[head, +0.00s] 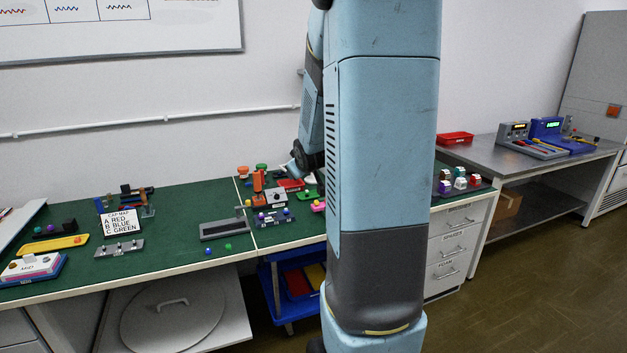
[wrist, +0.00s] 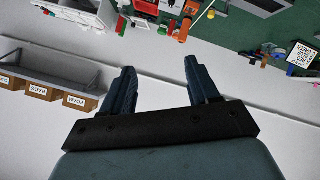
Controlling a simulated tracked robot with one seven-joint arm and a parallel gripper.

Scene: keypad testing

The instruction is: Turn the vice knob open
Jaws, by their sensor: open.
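I cannot clearly make out the vice or its knob. A dark device with orange-brown parts (head: 135,198) stands at the back of the green bench, behind the cap-map card, and may be the vice. An orange upright device (head: 258,182) stands near the bench's middle seam; its kind is too small to tell. My gripper (wrist: 157,66) is open and empty in the wrist view, its two dark fingers well apart. It is apart from the bench items, which show beyond the fingertips. In the head view my arm hides part of the bench.
A white cap-map card (head: 121,222), a yellow tray (head: 54,244) and a grey fixture (head: 224,229) are on the green bench. A metal side table (head: 545,158) stands at right. In the wrist view, a shelf with labelled bins (wrist: 40,92) is at left.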

